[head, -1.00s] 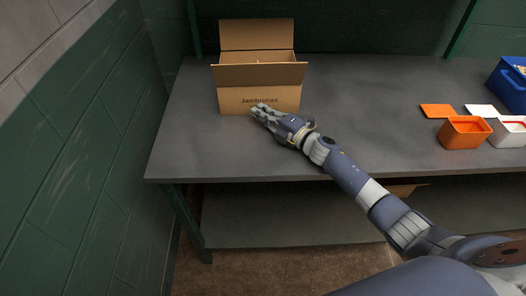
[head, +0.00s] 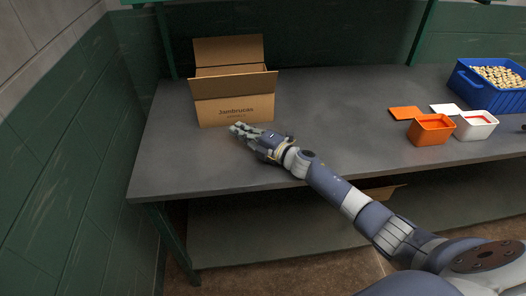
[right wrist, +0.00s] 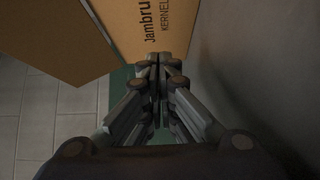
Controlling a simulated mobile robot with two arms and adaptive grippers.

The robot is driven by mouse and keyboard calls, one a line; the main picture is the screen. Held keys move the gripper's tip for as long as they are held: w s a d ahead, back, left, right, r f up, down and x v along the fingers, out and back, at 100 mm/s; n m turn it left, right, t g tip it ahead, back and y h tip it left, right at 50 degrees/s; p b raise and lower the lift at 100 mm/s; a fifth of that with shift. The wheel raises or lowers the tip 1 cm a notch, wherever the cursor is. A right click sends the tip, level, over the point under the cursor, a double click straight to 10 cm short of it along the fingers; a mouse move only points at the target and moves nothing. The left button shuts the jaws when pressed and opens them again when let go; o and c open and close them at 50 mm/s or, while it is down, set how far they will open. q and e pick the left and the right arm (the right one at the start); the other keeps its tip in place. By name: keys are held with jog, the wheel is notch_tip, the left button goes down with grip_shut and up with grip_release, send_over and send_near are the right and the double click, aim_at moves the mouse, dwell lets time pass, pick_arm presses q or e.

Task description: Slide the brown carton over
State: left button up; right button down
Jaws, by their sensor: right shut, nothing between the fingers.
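The brown carton (head: 236,107) stands upright with its flaps open near the left end of the grey table (head: 330,120). Its front carries printed lettering. My right gripper (head: 238,129) is shut and empty, just in front of the carton's lower front face. In the right wrist view the shut fingers (right wrist: 160,62) point at the printed carton face (right wrist: 150,25); whether they touch it I cannot tell. My left gripper is not in view.
An orange tub (head: 431,130) and a white tub (head: 476,125) stand on the right, with an orange lid (head: 405,113) and a white lid (head: 445,109) behind them. A blue crate (head: 487,95) of small pale pieces is at the far right. Table between carton and tubs is clear.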

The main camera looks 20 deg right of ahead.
jog(key=shift+v, duration=1.2)
jog(key=shift+s+d+f, duration=0.2)
jog(key=shift+s+d, duration=0.15)
jog(key=shift+d, duration=0.1)
jog(key=shift+s+d+f, duration=0.2)
jog(key=shift+s+d, duration=0.1)
jog(key=shift+d, duration=0.1)
jog(key=v, duration=0.2)
jog(key=b+v, duration=0.1)
jog(key=v, duration=0.1)
jog(key=shift+s+a+r, duration=0.15)
jog(key=shift+a+r, duration=0.1)
jog(key=shift+r, duration=0.1)
jog(key=shift+s+d, duration=0.2)
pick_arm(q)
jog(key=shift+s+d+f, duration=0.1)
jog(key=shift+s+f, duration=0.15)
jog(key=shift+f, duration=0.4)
pick_arm(e)
jog(key=shift+s+d, duration=0.15)
